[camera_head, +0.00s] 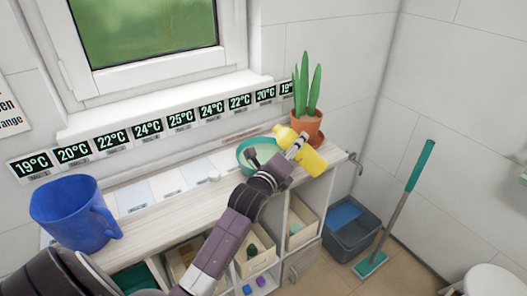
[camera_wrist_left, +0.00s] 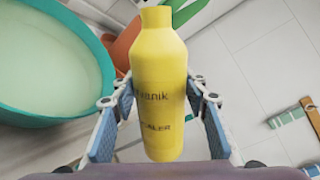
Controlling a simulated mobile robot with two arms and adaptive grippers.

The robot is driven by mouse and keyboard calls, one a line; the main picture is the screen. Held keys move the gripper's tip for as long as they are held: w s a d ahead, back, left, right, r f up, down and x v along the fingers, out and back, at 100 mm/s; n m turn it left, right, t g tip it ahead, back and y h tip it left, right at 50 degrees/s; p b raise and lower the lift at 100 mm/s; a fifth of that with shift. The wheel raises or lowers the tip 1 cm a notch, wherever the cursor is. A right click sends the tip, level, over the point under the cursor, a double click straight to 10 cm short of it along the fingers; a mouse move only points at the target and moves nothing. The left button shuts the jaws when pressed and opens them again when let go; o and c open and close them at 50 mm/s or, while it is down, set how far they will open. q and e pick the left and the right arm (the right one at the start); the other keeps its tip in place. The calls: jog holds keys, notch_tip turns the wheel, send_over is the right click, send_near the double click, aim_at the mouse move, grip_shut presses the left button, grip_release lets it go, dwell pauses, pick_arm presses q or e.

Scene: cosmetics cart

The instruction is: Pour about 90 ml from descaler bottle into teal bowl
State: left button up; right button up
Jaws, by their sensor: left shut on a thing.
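The yellow descaler bottle (camera_head: 312,162) is tilted above the right end of the shelf top, its neck towards the upper left, beside the teal bowl. My left gripper (camera_head: 297,147) is shut around it. In the left wrist view the bottle (camera_wrist_left: 158,85) sits between both finger pads, with partly readable dark lettering. The teal bowl (camera_head: 240,157) stands on the shelf top, left of the bottle, and holds pale green liquid. The bowl also shows in the left wrist view (camera_wrist_left: 107,70). No stream from the bottle is visible. My right gripper is not in view.
A potted plant (camera_head: 307,122) stands close behind the bottle. A large blue mug (camera_head: 72,212) is at the shelf's left end. Temperature cards (camera_head: 147,128) line the back. A small white object (camera_head: 214,176) lies left of the bowl. A grey bin (camera_head: 350,235) and mop (camera_head: 405,205) stand right.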

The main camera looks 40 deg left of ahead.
aim_at(297, 137)
pick_arm(q)
jog(key=shift+a+f+m, duration=0.2)
jog(key=shift+a+m, duration=0.2)
jog(key=shift+m, duration=0.6)
jog(key=shift+a+r+m+p, duration=0.2)
jog(key=shift+r+m+p, duration=0.2)
jog(key=shift+m+p, duration=0.55)
jog(key=shift+d+r+m+p, duration=0.15)
jog(key=shift+d+m+p, duration=0.15)
jog(key=shift+m+p, duration=0.35)
jog(key=r+m+p, duration=0.2)
jog(key=r+p, duration=0.1)
jog(key=d+r+m+p, duration=0.1)
jog(key=p, duration=0.1)
jog(key=shift+r+m+y, duration=0.3)
jog(key=shift+r+m, duration=0.1)
jog(key=shift+w+d+r+m+p, duration=0.15)
jog(key=shift+r+m+p, duration=0.3)
jog(key=shift+m+p, duration=0.5)
jog(key=shift+d, duration=0.15)
